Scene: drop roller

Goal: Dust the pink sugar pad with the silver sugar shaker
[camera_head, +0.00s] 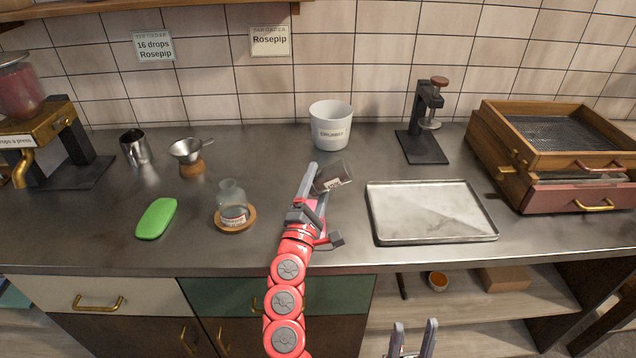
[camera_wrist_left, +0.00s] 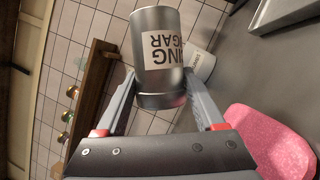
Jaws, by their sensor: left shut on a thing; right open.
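The silver sugar shaker (camera_wrist_left: 158,28) is a metal cylinder with a white label reading "...ING SUGAR" in the left wrist view. My left gripper (camera_head: 318,186) is shut on it. In the head view the shaker (camera_head: 333,177) is tilted above the counter, left of the metal tray. A pink pad (camera_wrist_left: 270,140) lies on the grey surface in the left wrist view, partly hidden by my gripper. My right gripper (camera_head: 414,326) is open and empty at the bottom edge.
The tray (camera_head: 430,212) is empty. A white cup (camera_head: 331,125) stands behind the shaker. A glass bottle (camera_head: 232,205) stands on a wooden coaster. A small funnel (camera_head: 187,151), metal jug (camera_head: 134,147), black stand (camera_head: 424,125) and wooden drawer box (camera_head: 549,150) are around it.

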